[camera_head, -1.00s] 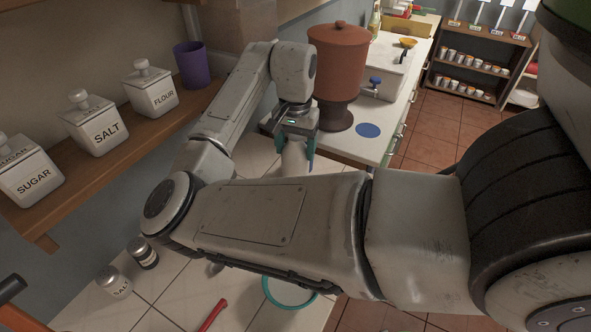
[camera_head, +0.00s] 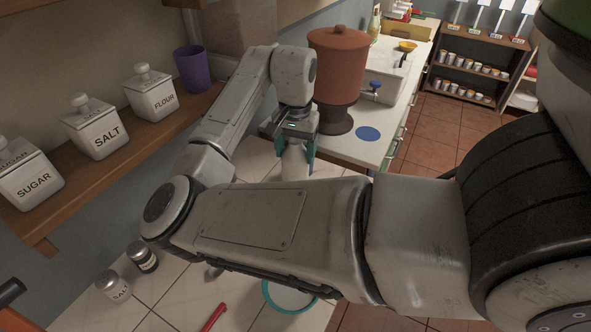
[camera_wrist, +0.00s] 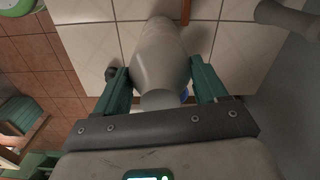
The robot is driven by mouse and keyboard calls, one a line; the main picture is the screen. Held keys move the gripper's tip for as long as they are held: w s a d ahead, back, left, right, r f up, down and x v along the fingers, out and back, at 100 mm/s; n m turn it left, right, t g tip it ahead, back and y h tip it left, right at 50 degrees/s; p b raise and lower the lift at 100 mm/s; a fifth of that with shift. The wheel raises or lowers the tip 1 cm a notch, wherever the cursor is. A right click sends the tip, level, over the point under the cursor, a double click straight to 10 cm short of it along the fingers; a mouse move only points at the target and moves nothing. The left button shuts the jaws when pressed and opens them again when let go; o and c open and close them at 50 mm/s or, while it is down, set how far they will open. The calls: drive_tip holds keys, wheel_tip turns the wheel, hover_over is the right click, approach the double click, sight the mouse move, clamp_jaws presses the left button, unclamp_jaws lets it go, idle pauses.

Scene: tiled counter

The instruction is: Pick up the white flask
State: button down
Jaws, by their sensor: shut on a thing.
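The white flask (camera_wrist: 158,55) is between the green fingers of my gripper (camera_wrist: 160,82) in the wrist view, its narrow end toward the palm and its wide body pointing away over the tiles. Both fingers lie close along its sides, and the gripper is shut on it. In the head view, part of the flask (camera_head: 294,160) shows pale between the fingers of my gripper (camera_head: 297,150). My forearm hides its lower part there. I cannot tell whether it touches the counter.
A brown urn (camera_head: 337,70) stands on the counter just beyond my gripper, with a blue disc (camera_head: 368,133) beside it. A shelf at left holds white canisters (camera_head: 94,129) and a purple cup (camera_head: 191,69). Salt (camera_head: 113,286) and dark (camera_head: 142,255) shakers stand near my arm.

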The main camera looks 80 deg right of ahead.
sight(296, 141)
drive_tip(key=shift+r, duration=0.1)
drive_tip(key=shift+r, duration=0.45)
wheel_tip(296, 141, up, 2)
drive_tip(key=shift+s+r, duration=0.1)
drive_tip(key=shift+r, duration=0.05)
drive_tip(key=s+a+r+b, duration=0.1)
drive_tip(key=s+a+r, duration=0.7)
drive_tip(key=s, duration=0.3)
drive_tip(key=shift+a+r, duration=0.3)
drive_tip(key=shift+r, duration=0.5)
